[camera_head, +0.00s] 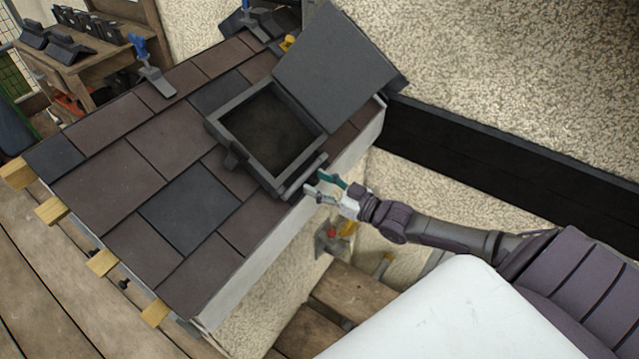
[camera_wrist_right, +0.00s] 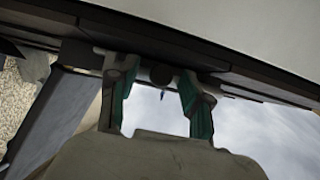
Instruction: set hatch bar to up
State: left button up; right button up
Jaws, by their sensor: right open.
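The roof hatch has a dark square frame (camera_head: 219,117) set in the tiles, and its grey lid (camera_head: 335,72) stands open toward the back right. A thin grey bar (camera_head: 301,179), which looks like the hatch bar, runs along the frame's lower right side. My right gripper (camera_head: 319,186) is open and empty beside the bar, at the roof's right edge. In the right wrist view, the green-padded fingers (camera_wrist_right: 158,88) are spread with a dark round end between or behind them; I cannot tell whether they touch it. My left gripper is not in view.
Brown and dark grey tiles (camera_head: 110,187) cover the roof around the hatch. A blue-handled tool (camera_head: 151,70) lies near the upper left edge. A wooden bench (camera_head: 85,62) with dark pieces stands behind left. A pebbled wall (camera_head: 480,70) rises at the right.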

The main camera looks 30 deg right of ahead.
jog(key=shift+c, duration=0.3)
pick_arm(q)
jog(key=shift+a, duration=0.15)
pick_arm(e)
grip_shut()
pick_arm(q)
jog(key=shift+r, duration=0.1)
